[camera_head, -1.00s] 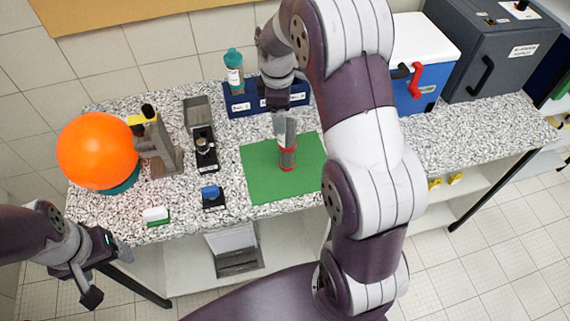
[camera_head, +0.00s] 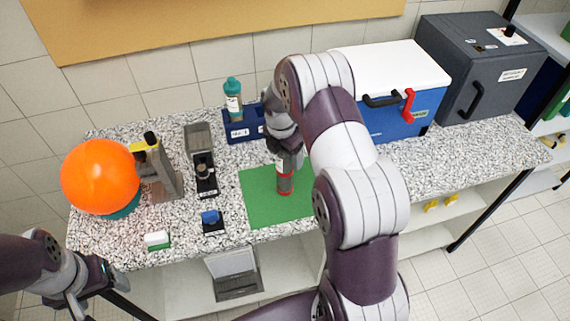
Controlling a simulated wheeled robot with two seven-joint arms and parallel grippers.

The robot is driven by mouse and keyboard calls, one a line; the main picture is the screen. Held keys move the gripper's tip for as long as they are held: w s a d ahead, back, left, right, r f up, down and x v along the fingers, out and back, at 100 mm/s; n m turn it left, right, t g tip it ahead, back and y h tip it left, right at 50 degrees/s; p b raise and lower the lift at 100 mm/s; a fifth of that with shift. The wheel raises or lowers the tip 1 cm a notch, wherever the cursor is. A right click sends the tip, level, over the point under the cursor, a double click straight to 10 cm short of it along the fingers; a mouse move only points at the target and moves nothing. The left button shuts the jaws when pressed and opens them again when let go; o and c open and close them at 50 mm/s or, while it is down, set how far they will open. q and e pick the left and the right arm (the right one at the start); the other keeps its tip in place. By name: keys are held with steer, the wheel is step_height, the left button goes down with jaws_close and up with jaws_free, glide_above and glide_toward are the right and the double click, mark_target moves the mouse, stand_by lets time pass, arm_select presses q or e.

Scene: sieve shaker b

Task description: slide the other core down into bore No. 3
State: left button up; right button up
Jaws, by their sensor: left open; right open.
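A core with a red lower end and a pale label (camera_head: 285,180) stands upright on the green mat (camera_head: 262,205). My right gripper (camera_head: 284,153) points down at its top with open jaws; whether the fingers touch it I cannot tell. The blue rack (camera_head: 236,138) stands behind the mat. A teal-capped core (camera_head: 233,98) stands upright at its left end, behind a label that seems to read No. 1. My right arm and gripper hide the rack's right part, bore No. 3 included. My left gripper (camera_head: 105,282) is open and empty off the bench's front left.
An orange ball (camera_head: 100,176) on a teal base, a microscope-like stand (camera_head: 158,172) and a black-and-grey device (camera_head: 203,165) fill the left. A blue-topped block (camera_head: 210,219) and white-green block (camera_head: 157,240) lie in front. A blue cooler (camera_head: 400,75) and grey cabinet (camera_head: 470,70) stand right.

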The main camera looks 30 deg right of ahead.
steer(key=shift+f, duration=0.45)
steer(key=shift+r, duration=0.1)
steer(key=shift+s+a, duration=0.1)
steer(key=shift+s, duration=0.05)
steer(key=c, duration=0.4)
jaws_close()
steer(key=shift+r, duration=0.15)
